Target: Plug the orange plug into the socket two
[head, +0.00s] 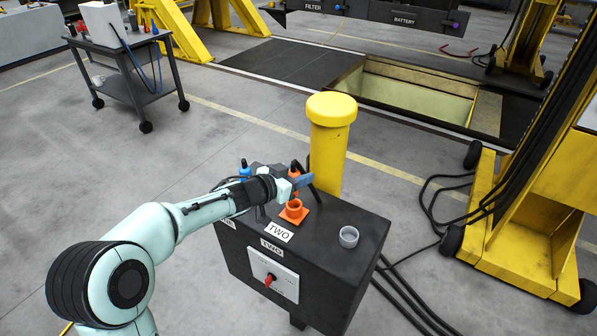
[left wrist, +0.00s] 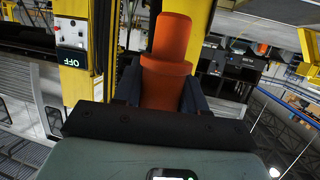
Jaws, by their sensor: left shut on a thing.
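My left gripper (head: 298,184) is shut on the orange plug (head: 294,173) and holds it above the dark cabinet (head: 360,222). In the left wrist view the plug (left wrist: 168,85) stands between the two dark fingers. The gap between plug and socket is hard to judge. My right gripper is not in view.
A grey round socket (head: 348,237) sits right of the orange one. A blue plug or socket (head: 245,170) is at the cabinet's back left. A yellow post (head: 329,140) stands behind the gripper. The cabinet front has a red switch (head: 269,280). Cables lie on the floor at right.

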